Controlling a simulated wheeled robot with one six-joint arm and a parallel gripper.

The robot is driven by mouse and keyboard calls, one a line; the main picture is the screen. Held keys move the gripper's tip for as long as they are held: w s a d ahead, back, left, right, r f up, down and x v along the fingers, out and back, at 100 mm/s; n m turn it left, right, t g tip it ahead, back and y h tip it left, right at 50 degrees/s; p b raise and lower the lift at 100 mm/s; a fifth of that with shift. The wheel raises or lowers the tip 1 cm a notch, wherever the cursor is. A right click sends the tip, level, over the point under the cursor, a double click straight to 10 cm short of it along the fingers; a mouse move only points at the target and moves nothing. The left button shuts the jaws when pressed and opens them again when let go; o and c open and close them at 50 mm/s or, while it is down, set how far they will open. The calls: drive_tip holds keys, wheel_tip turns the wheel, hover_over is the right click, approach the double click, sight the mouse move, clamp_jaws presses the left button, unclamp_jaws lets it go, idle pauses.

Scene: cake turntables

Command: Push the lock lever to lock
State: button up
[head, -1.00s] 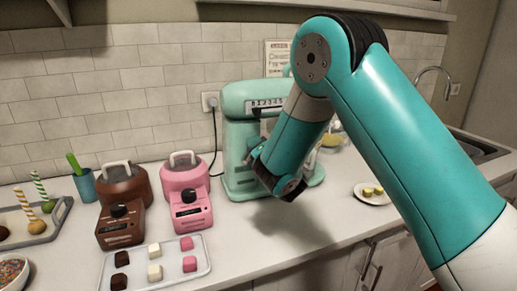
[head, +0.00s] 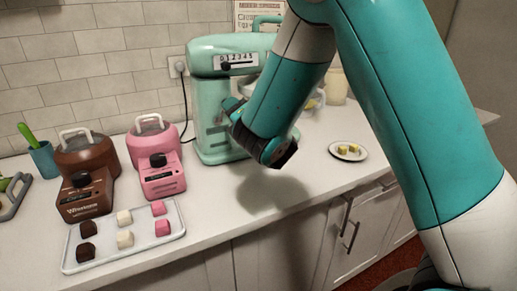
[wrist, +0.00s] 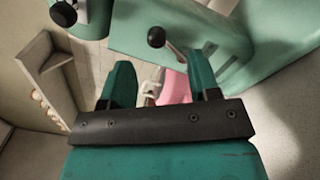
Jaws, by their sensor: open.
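The mint-green stand mixer (head: 207,110) stands at the back of the counter, with a numbered strip and a small black knob on its head. In the wrist view, a lever with a black ball end (wrist: 156,37) sticks out from the mixer's green body; a second black ball knob (wrist: 63,13) shows at the top left. I cannot tell for sure which is the lock lever. My gripper (wrist: 160,85) is open, its two teal fingers apart and apparently empty, below the first lever in the picture. In the head view my gripper (head: 233,107) is beside the mixer's column, partly hidden by my wrist.
Brown (head: 85,180) and pink (head: 156,160) melting pots stand left of the mixer. A tray (head: 72,262) of coloured cubes lies in front of them. A small plate (head: 348,157) with yellow pieces is at the right. The counter in front of the mixer is clear.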

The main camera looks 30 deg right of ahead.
drive_tip(key=s+b, duration=1.2)
drive_tip(key=b, duration=0.1)
drive_tip(key=shift+d+f, duration=0.15)
drive_tip(key=shift+f, duration=0.1)
drive_tip(key=s+a+f+m+g+y, duration=0.1)
drive_tip(key=s+a+f+m+g, duration=0.25)
drive_tip(key=f+m, duration=0.2)
drive_tip(key=s+a+f+m+g+y, duration=0.2)
drive_tip(key=s+f+m+g, duration=0.1)
drive_tip(key=f+m+g, duration=0.25)
drive_tip(key=s+a+f+m+g, duration=0.25)
drive_tip(key=s+g, duration=0.25)
drive_tip(key=s, duration=0.3)
drive_tip(key=s+a+f+m+g, duration=0.2)
drive_tip(key=s+m+g, duration=0.2)
drive_tip(key=s, duration=0.3)
wheel_tip(320, 180, up, 18)
drive_tip(key=p, duration=1.7)
drive_tip(key=shift+s+d+y, duration=0.15)
drive_tip(key=shift+s+y, duration=0.05)
drive_tip(key=shift+y, duration=0.2)
